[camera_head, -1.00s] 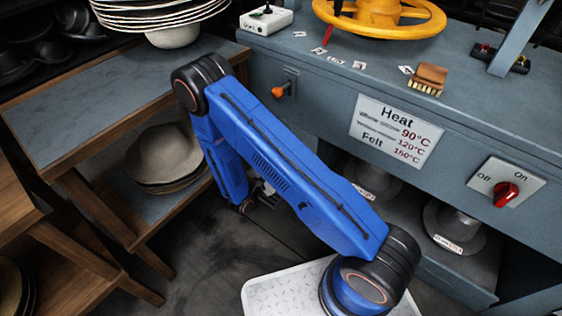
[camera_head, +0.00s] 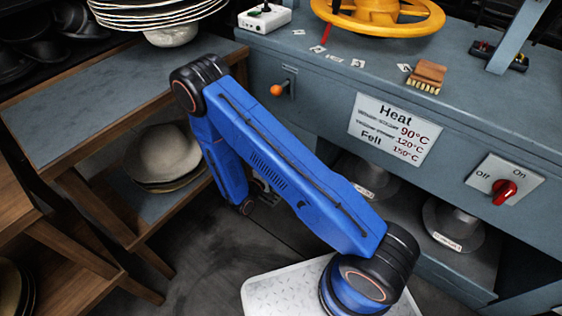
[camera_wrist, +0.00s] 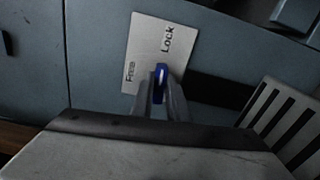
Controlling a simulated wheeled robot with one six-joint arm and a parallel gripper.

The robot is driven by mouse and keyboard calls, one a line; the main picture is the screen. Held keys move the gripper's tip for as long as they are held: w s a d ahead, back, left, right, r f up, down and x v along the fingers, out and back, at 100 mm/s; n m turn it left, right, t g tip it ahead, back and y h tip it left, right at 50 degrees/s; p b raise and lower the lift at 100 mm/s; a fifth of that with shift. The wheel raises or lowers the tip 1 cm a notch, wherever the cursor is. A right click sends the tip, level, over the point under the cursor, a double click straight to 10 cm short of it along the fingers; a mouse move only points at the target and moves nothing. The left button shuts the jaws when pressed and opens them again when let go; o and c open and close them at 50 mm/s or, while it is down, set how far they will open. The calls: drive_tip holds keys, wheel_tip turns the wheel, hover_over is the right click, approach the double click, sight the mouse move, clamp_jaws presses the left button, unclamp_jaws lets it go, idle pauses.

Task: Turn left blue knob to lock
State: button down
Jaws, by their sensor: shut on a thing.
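The blue knob (camera_wrist: 160,76) shows in the wrist view on a pale plate (camera_wrist: 140,40) fixed to the grey-blue panel. The plate carries the words "Free" at its lower left and "Lock" at its upper right. My gripper (camera_wrist: 160,94) is shut on the blue knob, one finger on each side of it. The visible end of the knob points roughly up in the wrist view, between the two words. Its lower part is hidden between the fingers. In the head view my blue arm reaches down beside the press, and the knob is not visible there.
In the head view, the press bench (camera_head: 300,75) carries a yellow wheel (camera_head: 380,15), a brush (camera_head: 427,76) and a white box (camera_head: 265,18). A red switch (camera_head: 504,192) and an orange-tipped lever (camera_head: 278,90) sit on its front. Wooden shelves (camera_head: 70,160) stand left. A slotted grey part (camera_wrist: 285,120) lies right of the knob.

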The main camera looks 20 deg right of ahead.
drive_tip(key=shift+f+m, duration=0.1)
drive_tip(key=shift+m, duration=0.4)
drive_tip(key=c, duration=1.7)
unclamp_jaws()
drive_tip(key=shift+s+a, duration=0.1)
drive_tip(key=v, duration=1.7)
